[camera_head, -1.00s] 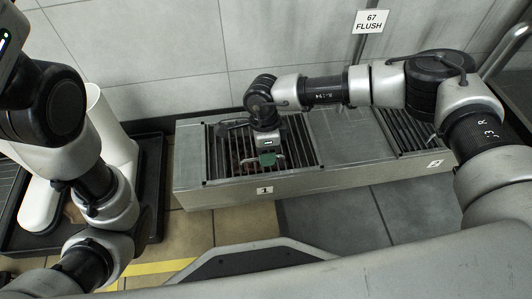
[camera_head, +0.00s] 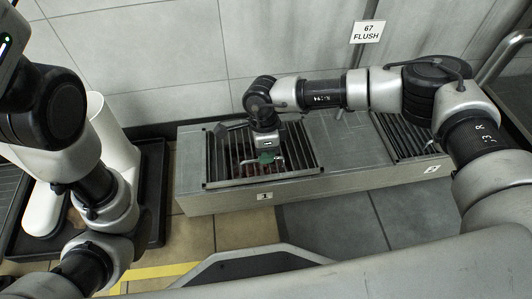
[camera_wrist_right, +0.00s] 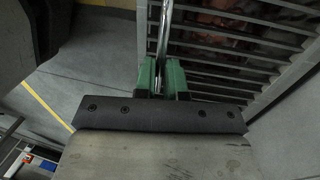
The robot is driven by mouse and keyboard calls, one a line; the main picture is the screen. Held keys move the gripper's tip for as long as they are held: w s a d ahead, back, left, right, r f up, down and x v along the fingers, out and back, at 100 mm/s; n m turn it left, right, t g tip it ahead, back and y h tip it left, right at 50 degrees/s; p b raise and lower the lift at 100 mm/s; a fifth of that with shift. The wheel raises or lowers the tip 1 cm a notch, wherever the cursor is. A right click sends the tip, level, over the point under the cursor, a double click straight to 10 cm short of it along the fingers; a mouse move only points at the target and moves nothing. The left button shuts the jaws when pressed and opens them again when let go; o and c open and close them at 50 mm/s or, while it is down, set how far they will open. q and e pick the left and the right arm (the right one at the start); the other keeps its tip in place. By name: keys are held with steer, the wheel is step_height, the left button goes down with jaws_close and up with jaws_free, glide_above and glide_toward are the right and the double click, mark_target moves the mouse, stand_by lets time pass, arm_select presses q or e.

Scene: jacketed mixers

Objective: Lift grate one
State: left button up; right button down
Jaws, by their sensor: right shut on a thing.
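Grate one (camera_head: 222,160) is a dark barred metal grate at the left end of a long grey metal box (camera_head: 345,183), above the label marked 1. My right gripper (camera_head: 268,157), with green fingers, points down at the grate's middle. In the right wrist view, its green fingers (camera_wrist_right: 163,75) are shut on a shiny metal handle bar (camera_wrist_right: 165,28) of the grate. The grate's bars also show there (camera_wrist_right: 235,45), with reddish-brown matter below them. The grate's front frame seems to stand slightly proud of the box top; any gap is hard to judge. My left arm shows, but its gripper does not.
A second grate (camera_head: 405,135) lies at the box's right end, near label 2. A tiled wall with a "67 FLUSH" sign (camera_head: 367,32) stands behind. A white cylindrical thing (camera_head: 117,150) stands in a black tray (camera_head: 155,190) at left. The floor in front is clear.

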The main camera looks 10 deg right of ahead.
steer(key=w+r+p, duration=0.4)
steer(key=w+r, duration=0.2)
steer(key=r, duration=0.1)
steer(key=shift+r, duration=0.25)
steer(key=shift+w+d, duration=0.1)
steer(key=shift+w, duration=0.05)
steer(key=shift+f, duration=0.15)
steer(key=c, duration=1.4)
jaws_free()
steer(key=shift+w+f, duration=0.1)
steer(key=shift+f, duration=0.05)
steer(key=shift+o, duration=1)
steer(key=shift+w, duration=0.1)
steer(key=shift+r, duration=0.2)
